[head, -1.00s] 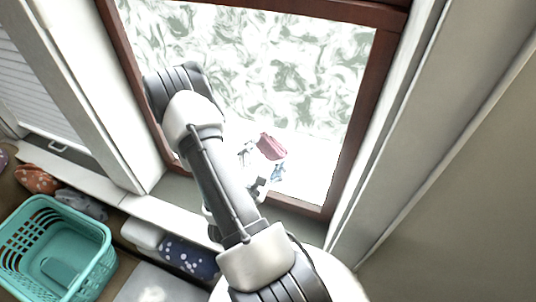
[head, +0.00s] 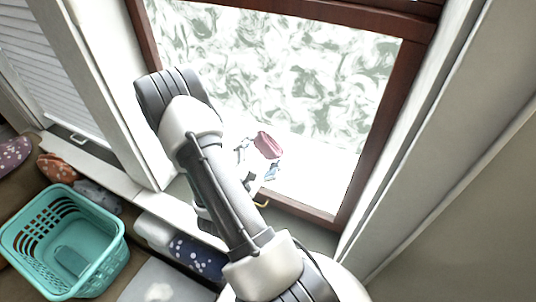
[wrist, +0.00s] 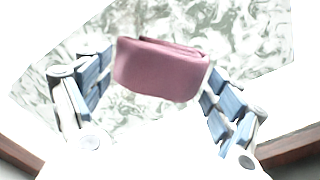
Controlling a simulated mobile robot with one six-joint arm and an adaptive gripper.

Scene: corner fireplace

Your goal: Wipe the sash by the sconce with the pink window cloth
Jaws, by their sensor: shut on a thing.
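The pink window cloth (head: 268,144) is a folded pad in my gripper (head: 258,158), in front of the window sash (head: 372,125). The sash has a dark red-brown frame around a pane (head: 290,70) with white and grey-green swirls; its lower part looks plain white. In the wrist view the cloth (wrist: 160,70) sits between the blue-padded fingers of my gripper (wrist: 158,88), with the swirled pane behind it. I cannot tell whether the cloth touches the pane. My arm hides part of the sash's lower left. No sconce shows.
A teal basket (head: 108,262) stands at the lower left, near an orange patterned cushion (head: 57,167) and a dark blue spotted one (head: 197,257). A white sill (head: 110,175) runs below the windows. A brass-coloured handle (head: 262,204) is on the bottom rail. A plain wall (head: 460,220) is at right.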

